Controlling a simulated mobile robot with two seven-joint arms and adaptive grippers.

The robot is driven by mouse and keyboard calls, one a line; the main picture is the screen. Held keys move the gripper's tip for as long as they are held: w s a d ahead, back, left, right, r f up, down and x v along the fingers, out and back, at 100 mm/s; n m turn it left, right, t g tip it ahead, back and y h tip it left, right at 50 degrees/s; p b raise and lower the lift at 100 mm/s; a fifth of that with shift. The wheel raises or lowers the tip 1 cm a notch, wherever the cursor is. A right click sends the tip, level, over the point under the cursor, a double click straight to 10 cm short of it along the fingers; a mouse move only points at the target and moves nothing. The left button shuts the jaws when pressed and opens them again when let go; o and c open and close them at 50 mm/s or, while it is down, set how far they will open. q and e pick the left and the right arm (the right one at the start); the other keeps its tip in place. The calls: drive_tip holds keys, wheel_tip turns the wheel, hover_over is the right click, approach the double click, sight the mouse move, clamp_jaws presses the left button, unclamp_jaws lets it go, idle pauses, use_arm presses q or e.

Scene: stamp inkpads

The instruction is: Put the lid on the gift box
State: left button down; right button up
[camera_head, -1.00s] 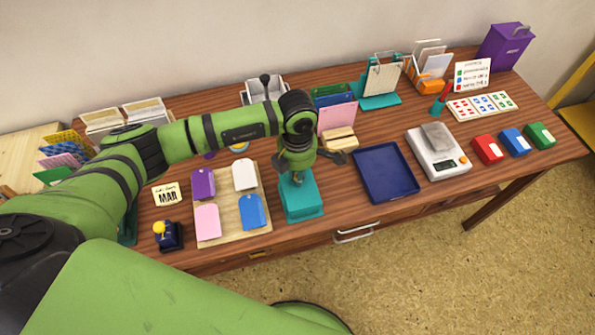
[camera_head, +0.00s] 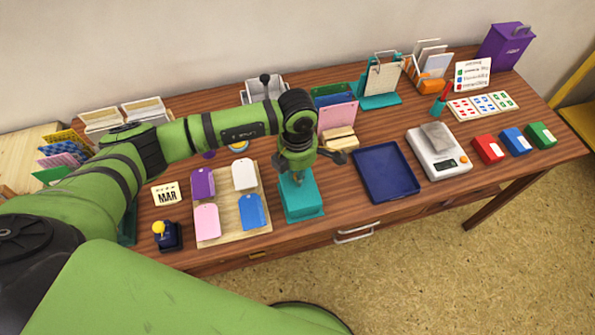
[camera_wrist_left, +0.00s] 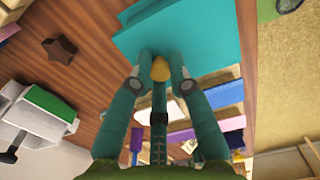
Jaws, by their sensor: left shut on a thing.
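The teal gift box (camera_head: 302,210) stands near the front edge of the table, right of the wooden board. My left gripper (camera_head: 297,176) points down over it. In the left wrist view my left gripper (camera_wrist_left: 160,75) is shut on a small yellow knob (camera_wrist_left: 160,67) on the teal lid (camera_wrist_left: 200,35). Lid and box are the same teal, and I cannot tell whether the lid rests fully on the box or sits slightly above it. The gripper hides part of the lid's top. My right gripper is not in view.
A wooden board (camera_head: 231,228) with several coloured tags lies to the left. A dark blue tray (camera_head: 386,172) lies to the right, with a white scale (camera_head: 452,165) beyond it. Wooden blocks (camera_head: 339,137) and upright cards (camera_head: 338,116) stand behind the gripper.

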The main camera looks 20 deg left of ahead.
use_arm(q)
drive_tip(key=shift+f+b, duration=0.5)
drive_tip(key=shift+b, duration=0.25)
idle(1.0)
idle(0.3)
drive_tip(key=c, duration=0.6)
unclamp_jaws()
drive_tip(key=shift+r, duration=0.1)
drive_tip(key=shift+r+p, duration=2.15)
drive_tip(key=shift+r, duration=1.3)
drive_tip(key=shift+f, duration=0.1)
